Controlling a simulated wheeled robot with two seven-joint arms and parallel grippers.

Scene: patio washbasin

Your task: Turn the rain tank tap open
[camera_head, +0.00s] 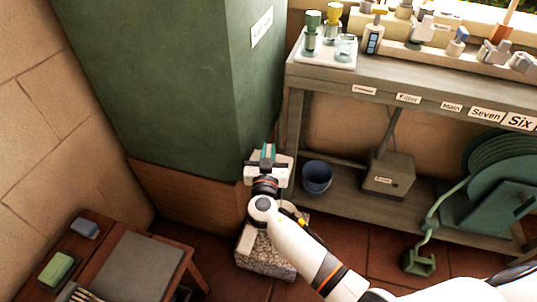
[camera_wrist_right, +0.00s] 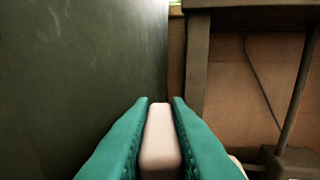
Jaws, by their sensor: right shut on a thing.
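The rain tank (camera_head: 180,85) is a big dark green box at the left of the head view, with a white label on its right face. It fills the left of the wrist view (camera_wrist_right: 75,65). My right gripper (camera_head: 268,152) is at the tank's lower right corner. In the wrist view its teal fingers (camera_wrist_right: 160,104) are shut on a pale, rounded bar, the tap handle (camera_wrist_right: 160,140). The rest of the tap is hidden behind the gripper and wrist. How far the handle is turned cannot be told. My left gripper is not in view.
A grey bench (camera_head: 330,80) with labelled taps and bottles stands at the right. A blue pot (camera_head: 316,176) and a grey box (camera_head: 389,175) sit on its lower shelf. A green hose reel (camera_head: 490,185) is farther right. A speckled stone block (camera_head: 265,258) stands below my gripper.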

